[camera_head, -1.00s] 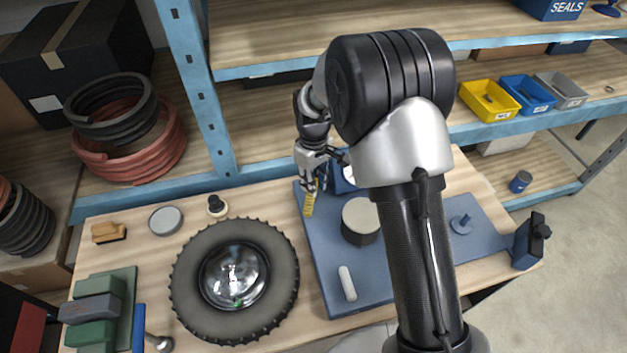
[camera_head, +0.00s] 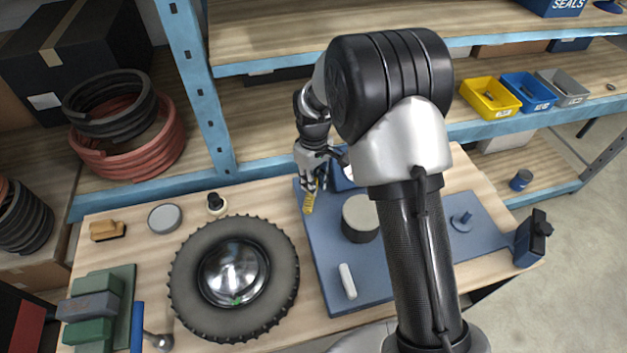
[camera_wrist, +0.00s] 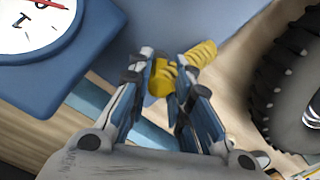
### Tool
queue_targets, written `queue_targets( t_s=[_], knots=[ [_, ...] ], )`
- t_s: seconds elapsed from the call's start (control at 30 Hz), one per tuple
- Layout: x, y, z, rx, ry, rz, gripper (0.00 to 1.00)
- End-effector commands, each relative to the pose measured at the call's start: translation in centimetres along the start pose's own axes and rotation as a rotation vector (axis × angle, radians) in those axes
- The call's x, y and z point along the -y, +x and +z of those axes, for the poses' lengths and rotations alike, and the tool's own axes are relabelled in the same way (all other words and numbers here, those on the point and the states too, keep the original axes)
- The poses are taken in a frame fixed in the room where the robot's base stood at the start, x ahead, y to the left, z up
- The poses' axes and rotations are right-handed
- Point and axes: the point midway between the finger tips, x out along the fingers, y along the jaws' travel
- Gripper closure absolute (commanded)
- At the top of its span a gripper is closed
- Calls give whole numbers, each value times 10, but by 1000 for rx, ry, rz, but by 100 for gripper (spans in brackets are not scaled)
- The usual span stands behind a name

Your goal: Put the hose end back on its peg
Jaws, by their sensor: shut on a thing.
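The yellow ribbed hose end (camera_head: 309,203) hangs below my gripper (camera_head: 314,181), over the far left corner of the blue board. In the wrist view the hose end (camera_wrist: 201,54) sits between the fingers of my gripper (camera_wrist: 168,78), which is shut on it. Its ribbed part points up and right there. Whether it touches the board is unclear. A small blue upright peg on a round base (camera_head: 462,221) stands at the right of the board, apart from the hose end.
The blue board (camera_head: 325,262) carries a dark cylinder with a grey top (camera_head: 361,217) and a white rounded bar (camera_head: 347,281). A blue-cased dial (camera_wrist: 40,30) stands close to my gripper. A tyre (camera_head: 282,285) lies left of the board.

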Motion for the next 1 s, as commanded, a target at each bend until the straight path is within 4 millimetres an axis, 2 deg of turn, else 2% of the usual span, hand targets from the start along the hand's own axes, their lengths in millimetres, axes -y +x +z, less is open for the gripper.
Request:
queue_targets(
  t_s=[1.0],
  knots=[
    [0,12,0,0,0,0,100]
  ],
)
